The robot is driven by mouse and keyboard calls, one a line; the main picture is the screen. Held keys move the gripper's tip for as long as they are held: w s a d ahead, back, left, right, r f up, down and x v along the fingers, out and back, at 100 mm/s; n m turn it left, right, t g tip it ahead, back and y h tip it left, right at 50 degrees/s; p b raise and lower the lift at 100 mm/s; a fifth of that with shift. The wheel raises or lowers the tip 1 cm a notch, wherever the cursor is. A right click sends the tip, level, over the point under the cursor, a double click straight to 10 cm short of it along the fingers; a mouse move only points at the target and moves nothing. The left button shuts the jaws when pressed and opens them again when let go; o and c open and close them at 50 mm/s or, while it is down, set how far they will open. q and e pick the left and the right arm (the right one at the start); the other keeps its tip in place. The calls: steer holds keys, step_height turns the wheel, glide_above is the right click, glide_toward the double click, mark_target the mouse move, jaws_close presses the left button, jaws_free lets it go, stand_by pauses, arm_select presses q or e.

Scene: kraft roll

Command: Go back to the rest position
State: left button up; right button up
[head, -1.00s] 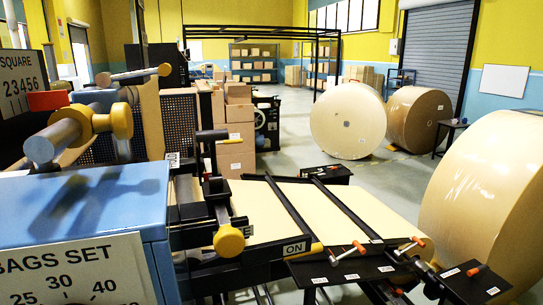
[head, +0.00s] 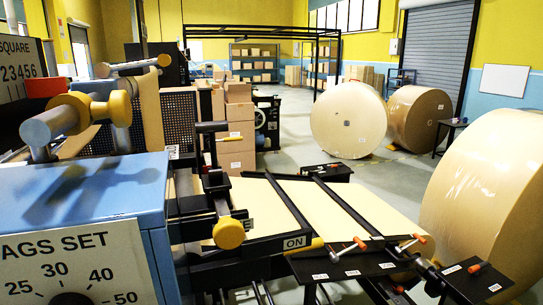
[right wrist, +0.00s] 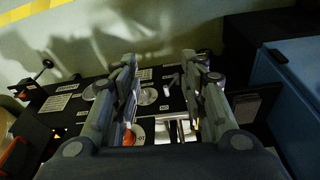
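My right gripper (right wrist: 160,68) shows in the right wrist view. Its two fingers are spread apart with nothing held between them. Beyond and below the fingers lies a dark panel (right wrist: 68,118) with white labels, round dials and a small lever. An orange part (right wrist: 138,134) shows in the gap between the fingers. I cannot tell how far the fingertips are from the panel. In the head view neither gripper can be made out. My left gripper is in no view.
A blue machine (head: 95,190) with a dial plate stands close at left. Its black frame (head: 275,244) carries kraft paper (head: 350,205). A large roll (head: 490,195) stands at right. Two rolls (head: 348,120) (head: 419,118) stand farther back. Grey floor (head: 400,175) is open between them.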

steer(key=s+d+f+b, duration=0.1)
steer(key=s+f, duration=0.8)
steer(key=f, duration=0.3)
steer(key=s+d+f+g+b, duration=0.1)
steer(key=s+d+f, duration=0.1)
steer(key=s+f, duration=0.7)
step_height(320, 180, down, 3)
steer(key=shift+s+d+r+g, duration=0.1)
steer(key=shift+s+d+g, duration=0.05)
steer(key=shift+s+g, duration=0.2)
